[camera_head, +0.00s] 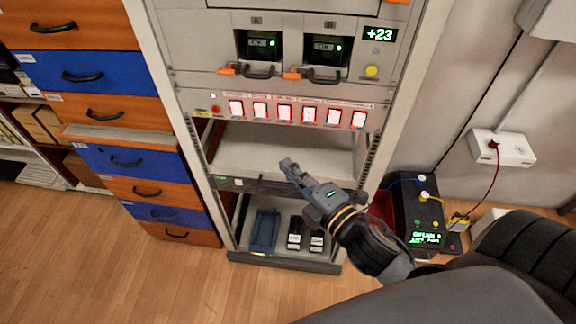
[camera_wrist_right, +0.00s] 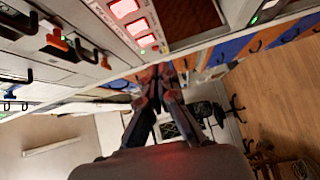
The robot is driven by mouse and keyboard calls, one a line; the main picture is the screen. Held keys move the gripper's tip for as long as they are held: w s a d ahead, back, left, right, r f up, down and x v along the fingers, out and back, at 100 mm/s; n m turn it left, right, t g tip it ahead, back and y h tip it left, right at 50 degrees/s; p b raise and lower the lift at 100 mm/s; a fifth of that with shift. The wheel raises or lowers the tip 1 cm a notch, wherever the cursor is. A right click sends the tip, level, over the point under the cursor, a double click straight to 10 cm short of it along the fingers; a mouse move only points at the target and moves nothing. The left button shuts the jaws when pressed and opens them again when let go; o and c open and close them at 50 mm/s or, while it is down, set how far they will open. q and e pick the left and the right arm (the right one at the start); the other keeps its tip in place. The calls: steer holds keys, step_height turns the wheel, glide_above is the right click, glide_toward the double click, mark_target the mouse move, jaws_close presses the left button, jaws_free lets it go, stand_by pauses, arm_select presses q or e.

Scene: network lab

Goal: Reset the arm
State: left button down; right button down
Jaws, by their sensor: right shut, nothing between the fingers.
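My right gripper (camera_head: 290,168) is shut and empty. In the head view it is in front of the equipment rack (camera_head: 378,100), at the height of the rack's open shelf (camera_head: 270,150). Its arm comes in from the lower right. In the right wrist view the closed fingers of this gripper (camera_wrist_right: 160,72) point away from the camera, and nothing is held between them. My left gripper is in neither view.
Lit red buttons (camera_head: 284,112) and two small modules (camera_head: 262,46) are above the gripper. A blue tray (camera_head: 265,231) is on the rack's bottom shelf. A drawer cabinet (camera_head: 85,75) stands left. A black device (camera_head: 420,215) is on the right. The wooden floor (camera_head: 80,265) is clear at front left.

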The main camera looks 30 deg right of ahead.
stand_by(0.3)
steer(key=s+d+f+m+g+h, duration=0.1)
steer(key=s+d+f+m+g, duration=0.15)
steer(key=f, duration=0.95)
steer(key=s+d+f+m+g+h, duration=0.1)
steer(key=f+m+g, duration=0.15)
steer(key=f, duration=0.95)
steer(key=s+d+f+m+g+h, duration=0.15)
steer(key=f+m, duration=0.25)
steer(key=f, duration=0.8)
steer(key=s+f+m+g, duration=0.4)
steer(key=s+f, duration=0.7)
steer(key=s, duration=0.3)
steer(key=s+f+m+g, duration=0.4)
steer(key=s+f, duration=0.7)
steer(key=s, duration=0.3)
steer(key=shift+s+a+f+g, duration=0.25)
steer(key=shift+s+a+g, duration=0.1)
steer(key=shift+g, duration=0.4)
